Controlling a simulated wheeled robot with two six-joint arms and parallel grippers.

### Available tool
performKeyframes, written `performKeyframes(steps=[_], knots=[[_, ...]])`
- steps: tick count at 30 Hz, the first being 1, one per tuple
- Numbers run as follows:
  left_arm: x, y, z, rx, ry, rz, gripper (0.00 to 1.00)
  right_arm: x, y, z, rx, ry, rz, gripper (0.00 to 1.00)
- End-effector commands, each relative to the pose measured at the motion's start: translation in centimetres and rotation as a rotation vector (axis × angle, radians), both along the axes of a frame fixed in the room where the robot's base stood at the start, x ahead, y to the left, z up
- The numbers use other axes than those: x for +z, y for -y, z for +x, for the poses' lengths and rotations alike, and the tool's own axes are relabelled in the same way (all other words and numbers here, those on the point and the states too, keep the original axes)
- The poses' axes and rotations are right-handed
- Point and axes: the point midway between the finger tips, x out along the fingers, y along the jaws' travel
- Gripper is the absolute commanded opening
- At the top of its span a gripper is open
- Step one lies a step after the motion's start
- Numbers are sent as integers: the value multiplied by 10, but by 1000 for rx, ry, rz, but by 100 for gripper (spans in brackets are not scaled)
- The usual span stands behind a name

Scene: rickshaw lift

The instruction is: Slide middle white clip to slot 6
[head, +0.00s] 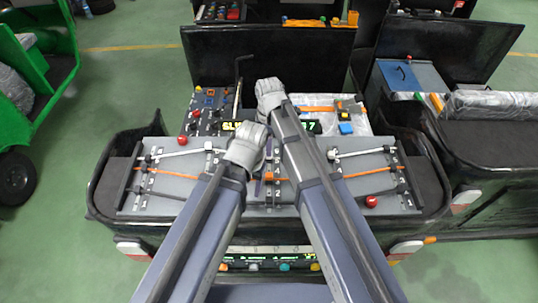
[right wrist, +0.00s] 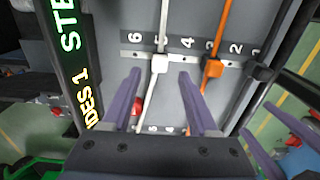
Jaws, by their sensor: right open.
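The middle white clip (right wrist: 160,64) sits on the perforated rail near the number 5, with a white rod running through it. The number 6 is printed to its left in the right wrist view. My right gripper (right wrist: 160,75) is open. Its purple fingers are on either side of the white clip and apart from it in the picture; whether they reach its height I cannot tell. In the head view my arms largely cover the middle panel and hide this clip. My left gripper's purple fingers (right wrist: 280,132) show at the right wrist view's right edge, apart and empty.
An orange clip (right wrist: 213,67) and a black clip (right wrist: 262,71) sit further right on the same rail. A lit green display (right wrist: 75,65) borders the panel on the left.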

Motion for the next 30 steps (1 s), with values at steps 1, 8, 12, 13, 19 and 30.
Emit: performKeyframes(steps=[1,8,12,13,19,30], knots=[[-14,0,0,-2,0,1,60,-14,0,0,0,0,0,60],[-39,0,0,-8,0,2,60,-39,0,0,0,0,0,60],[-43,0,0,-10,0,2,60,-43,0,0,0,0,0,60],[-43,0,0,-10,0,2,60,-43,0,0,0,0,0,60],[-42,0,0,-10,0,2,60,-42,0,0,0,0,0,60],[-42,0,0,-10,0,2,60,-42,0,0,0,0,0,21]])
